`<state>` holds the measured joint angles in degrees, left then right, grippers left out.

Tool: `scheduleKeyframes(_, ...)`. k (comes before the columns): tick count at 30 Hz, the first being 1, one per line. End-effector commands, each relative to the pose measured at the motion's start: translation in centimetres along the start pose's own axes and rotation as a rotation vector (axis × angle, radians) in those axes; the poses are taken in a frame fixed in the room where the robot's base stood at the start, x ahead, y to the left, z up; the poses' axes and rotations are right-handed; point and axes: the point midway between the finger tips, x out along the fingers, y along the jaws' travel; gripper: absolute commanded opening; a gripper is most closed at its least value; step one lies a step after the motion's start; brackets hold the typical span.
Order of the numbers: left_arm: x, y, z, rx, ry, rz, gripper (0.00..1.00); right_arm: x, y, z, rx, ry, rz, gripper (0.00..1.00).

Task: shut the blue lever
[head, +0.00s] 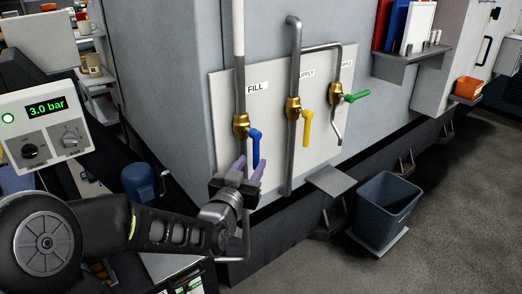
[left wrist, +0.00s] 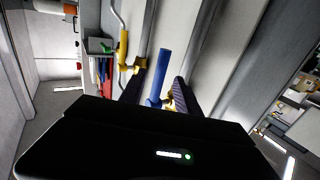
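The blue lever (head: 256,146) hangs down from a brass valve (head: 241,125) on the pipe beside the FILL label (head: 257,87). It runs roughly along the pipe. My left gripper (head: 250,168) is open just below the valve, its fingers pointing up at the lever's lower end. In the left wrist view the blue lever (left wrist: 161,74) shows between the two spread fingers of my left gripper (left wrist: 158,90), with a gap on each side. I cannot tell whether a finger touches it. My right gripper is not in view.
A yellow lever (head: 306,127) and a green lever (head: 355,96) sit on neighbouring pipes to the right. A grey bin (head: 386,208) stands on the floor at right. A control box (head: 40,125) reading 3.0 bar is at left. A small ledge (head: 331,180) juts out below the panel.

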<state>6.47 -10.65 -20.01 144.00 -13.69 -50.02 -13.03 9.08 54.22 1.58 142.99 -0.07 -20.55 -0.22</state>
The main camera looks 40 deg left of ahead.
Motion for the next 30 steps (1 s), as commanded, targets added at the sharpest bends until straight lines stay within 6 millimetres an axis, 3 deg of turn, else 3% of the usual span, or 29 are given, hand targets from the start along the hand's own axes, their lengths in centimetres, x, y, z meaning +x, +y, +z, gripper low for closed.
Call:
scheduleKeyframes(16,6.9,0.1,0.0,0.001,0.0,0.001,0.39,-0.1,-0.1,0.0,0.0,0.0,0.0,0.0)
scheduleKeyframes(27,7.6,0.0,0.0,0.0,0.0,0.001,0.39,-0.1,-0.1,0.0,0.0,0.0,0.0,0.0)
scheduleKeyframes(30,7.6,0.0,0.0,0.0,0.0,0.001,0.31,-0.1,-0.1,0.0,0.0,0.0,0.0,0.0)
